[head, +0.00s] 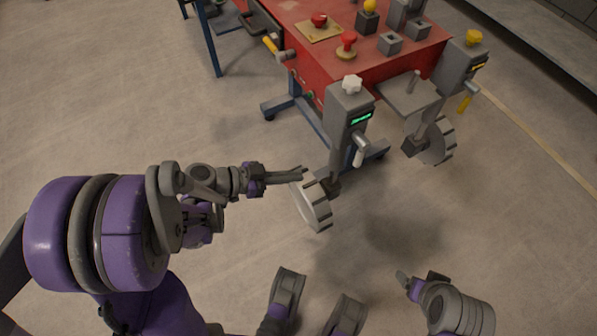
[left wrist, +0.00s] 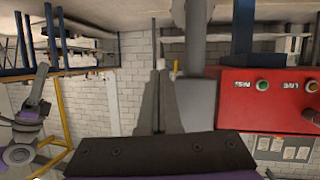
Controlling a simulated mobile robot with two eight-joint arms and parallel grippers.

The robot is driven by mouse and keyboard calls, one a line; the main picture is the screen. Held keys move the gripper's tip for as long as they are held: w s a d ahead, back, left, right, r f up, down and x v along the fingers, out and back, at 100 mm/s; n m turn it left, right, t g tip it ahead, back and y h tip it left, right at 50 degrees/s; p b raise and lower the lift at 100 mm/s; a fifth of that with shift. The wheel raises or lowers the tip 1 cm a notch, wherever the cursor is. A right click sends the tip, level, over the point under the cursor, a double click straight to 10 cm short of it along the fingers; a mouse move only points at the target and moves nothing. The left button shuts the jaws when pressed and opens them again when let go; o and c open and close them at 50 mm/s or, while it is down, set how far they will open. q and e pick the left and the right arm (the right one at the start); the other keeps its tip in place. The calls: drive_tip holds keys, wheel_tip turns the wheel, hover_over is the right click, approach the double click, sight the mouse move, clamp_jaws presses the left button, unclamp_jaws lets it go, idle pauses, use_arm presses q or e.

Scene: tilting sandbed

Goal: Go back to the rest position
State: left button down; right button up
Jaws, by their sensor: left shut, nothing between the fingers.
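My left gripper (head: 303,172) reaches in from the left in the head view. Its fingers are together and empty, beside the grey post with a white knob (head: 347,105) and above a notched wheel (head: 314,206). I cannot tell whether it touches the post. In the left wrist view its shut fingers (left wrist: 160,82) point away with nothing between them. My right gripper (head: 405,282) is low at the right of the head view, over the floor. It is partly seen, and its opening does not show clearly.
A red table (head: 330,75) with push buttons and grey blocks stands ahead. A second grey post with a yellow knob (head: 462,65) and wheel stands to the right. The left wrist view shows a red panel (left wrist: 262,105) with two buttons. Floor at the left is clear.

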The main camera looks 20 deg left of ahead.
idle(0.5)
use_arm(q)
drive_tip(key=s+d+f+n+g+y, duration=0.3)
drive_tip(key=s+d+n+g+y, duration=0.15)
drive_tip(key=s, duration=0.25)
drive_tip(key=s+a+r+n+y, duration=0.2)
drive_tip(key=s+a+n+y, duration=0.2)
drive_tip(key=s+y, duration=0.2)
wheel_tip(320, 180, up, 23)
drive_tip(key=w+t+p, duration=0.1)
drive_tip(key=p, duration=1.9)
drive_tip(key=shift+w+a+n, duration=0.35)
drive_tip(key=shift+a, duration=0.1)
use_arm(e)
wheel_tip(320, 180, up, 23)
drive_tip(key=w+t, duration=0.1)
drive_tip(key=shift+w+f, duration=0.15)
drive_tip(key=shift+w, duration=0.15)
